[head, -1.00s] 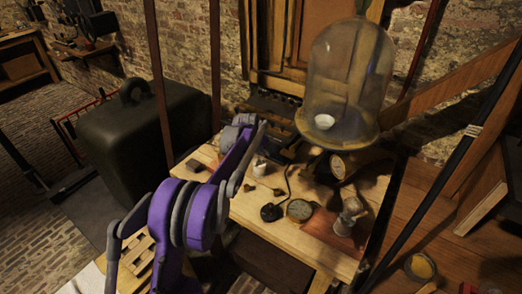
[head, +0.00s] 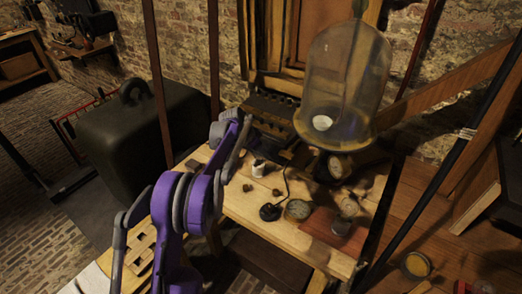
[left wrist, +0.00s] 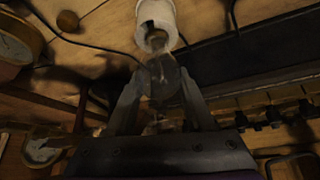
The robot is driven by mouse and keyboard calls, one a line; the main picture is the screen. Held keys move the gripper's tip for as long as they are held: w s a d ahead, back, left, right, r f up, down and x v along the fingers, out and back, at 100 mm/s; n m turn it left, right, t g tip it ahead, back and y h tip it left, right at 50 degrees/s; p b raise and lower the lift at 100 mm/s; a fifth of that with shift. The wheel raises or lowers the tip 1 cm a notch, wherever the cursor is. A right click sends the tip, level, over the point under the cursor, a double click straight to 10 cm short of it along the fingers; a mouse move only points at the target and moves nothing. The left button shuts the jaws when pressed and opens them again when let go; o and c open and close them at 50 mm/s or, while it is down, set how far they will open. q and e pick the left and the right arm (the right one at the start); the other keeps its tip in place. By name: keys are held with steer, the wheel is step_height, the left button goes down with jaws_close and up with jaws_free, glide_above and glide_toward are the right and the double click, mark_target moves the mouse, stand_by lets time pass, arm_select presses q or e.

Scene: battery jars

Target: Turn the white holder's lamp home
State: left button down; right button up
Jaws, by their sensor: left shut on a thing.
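The white holder (left wrist: 156,16) is at the top of the left wrist view, its open mouth towards my left gripper (left wrist: 160,84). It also shows small and white on the bench in the head view (head: 258,168). The clear glass lamp (left wrist: 162,76) sits between the fingers, which are shut on it. The lamp's base end is at the holder's mouth; how far in it sits, I cannot tell. In the head view my purple arm hides the fingers and the lamp. My right gripper is in neither view.
A large dark case (head: 135,135) stands left.

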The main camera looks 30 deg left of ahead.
arm_select(q)
steer(key=shift+r+m, duration=0.1)
steer(key=shift+m, duration=0.4)
steer(key=m+h+p, duration=0.1)
steer(key=m, duration=0.1)
steer(key=m+g+h+p, duration=0.1)
steer(key=m, duration=0.1)
steer(key=shift+s+d+g, duration=0.15)
steer(key=shift+d+g, duration=0.05)
steer(key=shift+g, duration=0.1)
steer(key=shift+d+m+g, duration=0.1)
steer(key=shift+m+g, duration=0.2)
steer(key=shift+m, duration=0.4)
steer(key=shift+s, duration=0.1)
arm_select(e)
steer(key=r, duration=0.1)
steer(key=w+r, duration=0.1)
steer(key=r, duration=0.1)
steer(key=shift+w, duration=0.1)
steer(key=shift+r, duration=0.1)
